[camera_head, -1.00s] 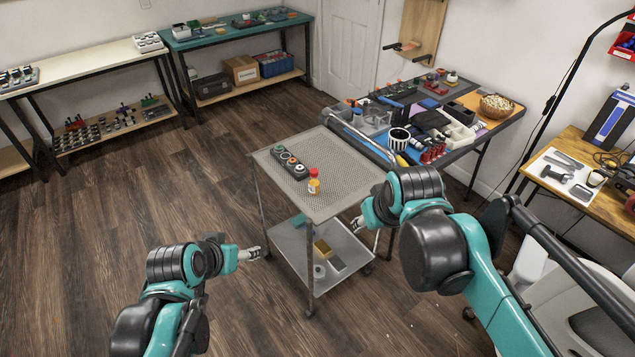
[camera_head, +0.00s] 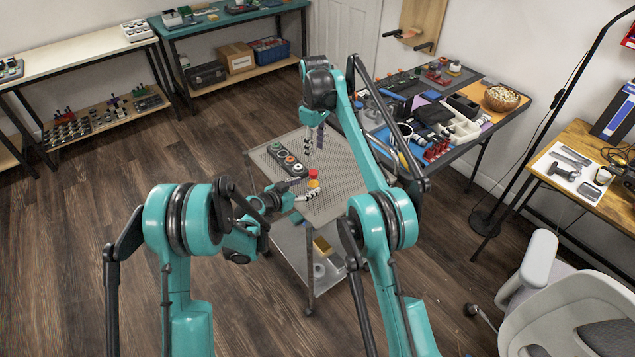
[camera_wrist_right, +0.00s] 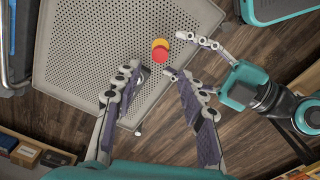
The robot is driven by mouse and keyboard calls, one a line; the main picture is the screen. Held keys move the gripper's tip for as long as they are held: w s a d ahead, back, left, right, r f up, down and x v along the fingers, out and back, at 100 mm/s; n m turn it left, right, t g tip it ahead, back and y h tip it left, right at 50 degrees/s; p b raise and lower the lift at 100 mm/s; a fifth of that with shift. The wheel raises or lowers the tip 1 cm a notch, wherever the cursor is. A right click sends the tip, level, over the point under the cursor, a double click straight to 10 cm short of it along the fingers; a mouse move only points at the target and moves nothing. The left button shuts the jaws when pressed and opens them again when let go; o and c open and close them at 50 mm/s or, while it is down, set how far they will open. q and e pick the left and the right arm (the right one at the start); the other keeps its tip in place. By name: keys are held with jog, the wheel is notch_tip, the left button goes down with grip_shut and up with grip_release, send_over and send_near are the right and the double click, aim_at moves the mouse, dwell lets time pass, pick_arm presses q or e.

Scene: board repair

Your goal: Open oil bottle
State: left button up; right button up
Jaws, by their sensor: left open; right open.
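The oil bottle stands upright on the perforated cart top. Its red cap (camera_head: 314,173) and yellow-orange body (camera_head: 313,184) show in the head view. My left gripper (camera_head: 307,189) is open and low beside the bottle, its fingers reaching toward it from the left. My right gripper (camera_head: 315,148) is open, pointing down above the cart behind the bottle. In the right wrist view the red cap (camera_wrist_right: 160,54) lies just beyond and between my right fingertips (camera_wrist_right: 158,75). My left gripper (camera_wrist_right: 186,56) comes in from the right there, its tips close to the bottle; contact cannot be told.
A dark tray of round parts (camera_head: 284,160) lies on the cart top (camera_head: 345,175) left of the bottle. The cart's right part is bare. A crowded workbench (camera_head: 470,135) stands behind right, and a grey chair (camera_head: 570,300) at front right.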

pick_arm(q)
jog(key=shift+w+d+f, duration=0.2)
jog(key=shift+w+f, duration=0.05)
jog(key=shift+f, duration=0.2)
jog(key=shift+w+d+f, duration=0.15)
jog(key=shift+w+f, duration=0.1)
jog(key=shift+f, duration=0.2)
pick_arm(e)
jog(key=shift+w+a+f, duration=0.15)
jog(key=shift+f, duration=0.3)
jog(key=shift+w+a+f, duration=0.15)
jog(key=shift+f, duration=0.3)
pick_arm(q)
jog(key=shift+w+d+f, duration=0.2)
pick_arm(e)
jog(key=shift+f, duration=0.1)
pick_arm(q)
jog(key=shift+x, duration=3.55)
jog(key=shift+r, duration=0.15)
grip_shut()
